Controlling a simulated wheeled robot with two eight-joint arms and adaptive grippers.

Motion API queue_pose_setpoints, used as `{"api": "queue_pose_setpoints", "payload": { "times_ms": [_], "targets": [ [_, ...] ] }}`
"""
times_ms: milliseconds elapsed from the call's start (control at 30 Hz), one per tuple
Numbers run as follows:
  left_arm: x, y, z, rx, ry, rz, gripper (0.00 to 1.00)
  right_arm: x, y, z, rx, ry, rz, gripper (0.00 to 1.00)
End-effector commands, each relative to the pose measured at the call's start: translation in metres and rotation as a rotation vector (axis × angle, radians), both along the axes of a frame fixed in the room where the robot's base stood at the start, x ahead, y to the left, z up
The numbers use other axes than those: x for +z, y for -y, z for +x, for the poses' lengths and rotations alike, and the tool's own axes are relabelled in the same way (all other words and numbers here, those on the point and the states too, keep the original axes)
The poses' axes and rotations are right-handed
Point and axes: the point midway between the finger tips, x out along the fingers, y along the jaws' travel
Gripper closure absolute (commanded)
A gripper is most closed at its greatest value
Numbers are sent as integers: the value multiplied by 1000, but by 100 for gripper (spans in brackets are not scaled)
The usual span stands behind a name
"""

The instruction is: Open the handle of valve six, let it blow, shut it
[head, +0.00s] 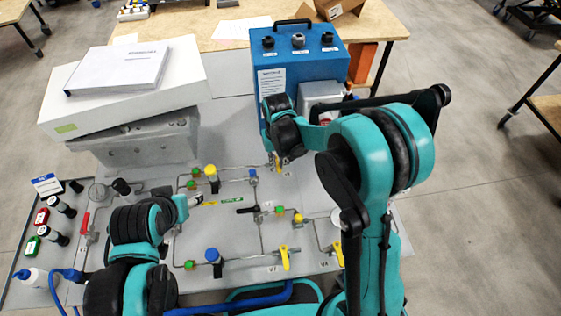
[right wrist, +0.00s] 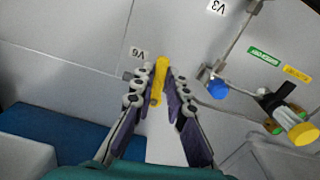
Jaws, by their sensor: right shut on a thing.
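The yellow handle of valve six (right wrist: 159,76) stands out from the grey panel beside its V6 label (right wrist: 137,53) in the right wrist view. My right gripper (right wrist: 160,88) has one finger on each side of this handle and is shut on it. In the head view a bit of yellow handle (head: 277,158) shows below my right wrist, and my arm hides much of that gripper.
The panel carries thin pipes, a black handle (head: 247,210), a yellow handle (head: 284,257) and blue, green and yellow knobs. A blue box (head: 325,70) stands behind it. A white box with a book (head: 118,68) is at the back left. Small bottles stand at the left edge.

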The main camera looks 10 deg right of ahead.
Motion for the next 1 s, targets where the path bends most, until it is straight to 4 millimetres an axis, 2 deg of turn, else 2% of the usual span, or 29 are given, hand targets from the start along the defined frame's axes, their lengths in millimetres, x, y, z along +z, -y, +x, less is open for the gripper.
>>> {"api": "queue_pose_setpoints", "payload": {
  "times_ms": [300,867,900,967,1000],
  "targets": [
    [-1,0,0,0,0,0,44,0,-5,0,-129,1,1,100],
    [-1,0,0,0,0,0,44,0,-6,0,-159,1,1,100],
    [-1,0,0,0,0,0,44,0,-6,0,-159,1,1,81],
    [-1,0,0,0,0,0,44,0,-6,0,-159,1,1,66],
    [-1,0,0,0,0,0,44,0,-6,0,-159,1,1,66]
  ]
}}
